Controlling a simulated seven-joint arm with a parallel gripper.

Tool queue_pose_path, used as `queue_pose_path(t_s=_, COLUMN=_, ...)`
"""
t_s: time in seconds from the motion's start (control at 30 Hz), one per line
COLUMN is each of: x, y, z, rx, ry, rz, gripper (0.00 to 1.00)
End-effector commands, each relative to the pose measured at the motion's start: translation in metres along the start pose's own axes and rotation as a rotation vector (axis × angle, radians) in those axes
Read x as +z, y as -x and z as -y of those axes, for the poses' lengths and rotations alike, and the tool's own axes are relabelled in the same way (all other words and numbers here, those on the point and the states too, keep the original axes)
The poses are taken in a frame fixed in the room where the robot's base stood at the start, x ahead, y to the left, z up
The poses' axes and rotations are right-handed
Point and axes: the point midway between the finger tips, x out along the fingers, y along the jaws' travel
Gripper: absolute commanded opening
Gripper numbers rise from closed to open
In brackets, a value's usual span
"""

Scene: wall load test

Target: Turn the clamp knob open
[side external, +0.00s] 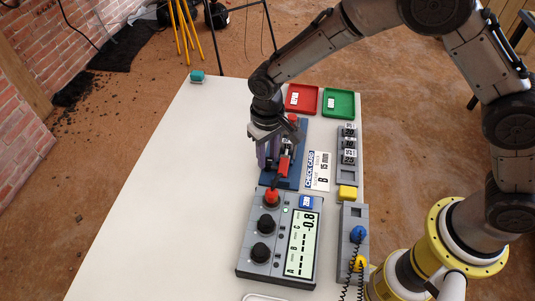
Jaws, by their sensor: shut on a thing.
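My gripper (270,160) points down over the dark blue clamp fixture (296,177) on the white table. It is shut on the clamp knob, which is mostly hidden by the fingers and wrist. A red part of the clamp (284,166) shows just right of the fingers. Another red piece (293,118) shows at the fixture's far end.
A grey control box (259,272) with a red button (272,196), black knobs and a display reading about -0.8 stands in front.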

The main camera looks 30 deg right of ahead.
Motion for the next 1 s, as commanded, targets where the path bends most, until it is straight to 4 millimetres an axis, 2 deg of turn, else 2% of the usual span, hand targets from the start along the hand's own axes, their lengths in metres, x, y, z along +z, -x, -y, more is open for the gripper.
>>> queue_pose_path(t_s=0.27, x=-0.0002, y=0.0009, z=0.0002, rx=-0.001, ry=0.192, rz=-0.001, gripper=0.00)
queue_pose_path(t_s=1.0, x=-0.0004, y=0.0013, z=0.0002, rx=0.000, ry=0.894, rz=-0.002, gripper=0.00)
